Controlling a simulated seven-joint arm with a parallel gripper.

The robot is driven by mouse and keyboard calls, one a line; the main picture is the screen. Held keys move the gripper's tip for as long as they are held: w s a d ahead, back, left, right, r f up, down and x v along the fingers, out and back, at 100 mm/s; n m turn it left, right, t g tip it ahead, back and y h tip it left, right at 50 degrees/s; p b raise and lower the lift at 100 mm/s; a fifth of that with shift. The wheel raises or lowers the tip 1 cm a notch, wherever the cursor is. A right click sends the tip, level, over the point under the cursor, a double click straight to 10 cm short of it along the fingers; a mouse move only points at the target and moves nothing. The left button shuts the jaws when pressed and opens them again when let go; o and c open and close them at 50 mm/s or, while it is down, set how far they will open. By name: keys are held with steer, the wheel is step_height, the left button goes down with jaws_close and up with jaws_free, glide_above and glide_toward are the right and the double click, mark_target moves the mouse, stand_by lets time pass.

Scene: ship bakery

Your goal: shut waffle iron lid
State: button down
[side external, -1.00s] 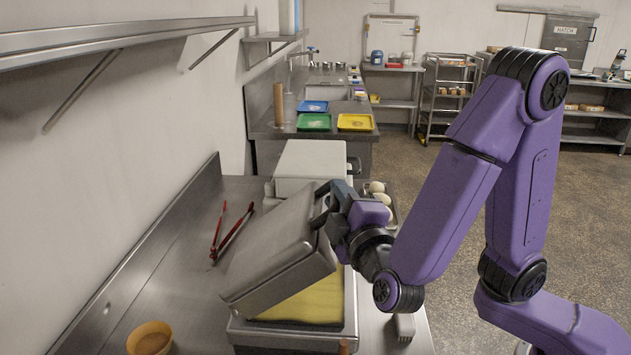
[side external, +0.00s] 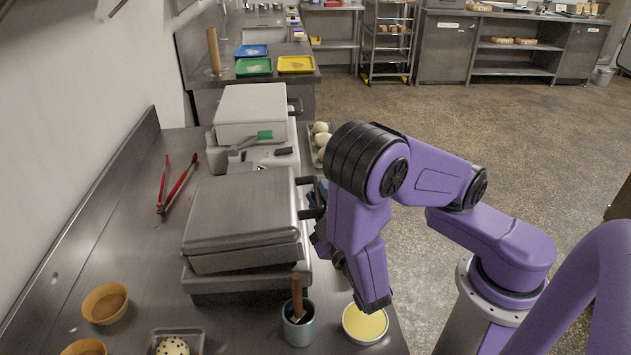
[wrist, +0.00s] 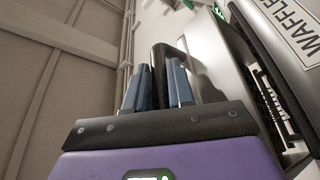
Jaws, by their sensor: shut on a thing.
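The waffle iron's grey metal lid (side external: 240,215) lies down over its base (side external: 250,280) in the side view, nearly level. No yellow batter shows between them; I cannot tell whether the lid fully touches the base. My gripper (side external: 317,203) is at the lid's right side, partly hidden by my wrist. In the wrist view my gripper (wrist: 155,88) has its two blue-grey fingers on either side of a black handle bar (wrist: 158,62), shut on it.
A second pale machine (side external: 250,112) stands behind. Red tongs (side external: 177,185) lie left. A blue-grey cup with a wooden-handled tool (side external: 298,325) and a bowl of yellow batter (side external: 365,325) stand in front. Brown bowls (side external: 104,304) and a small tray (side external: 176,335) are at front left.

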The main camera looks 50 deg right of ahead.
steer(key=shift+s+f, duration=0.15)
steer(key=shift+f, duration=1.65)
steer(key=c, duration=1.1)
jaws_free()
steer(key=shift+o, duration=0.2)
steer(key=shift+r, duration=0.1)
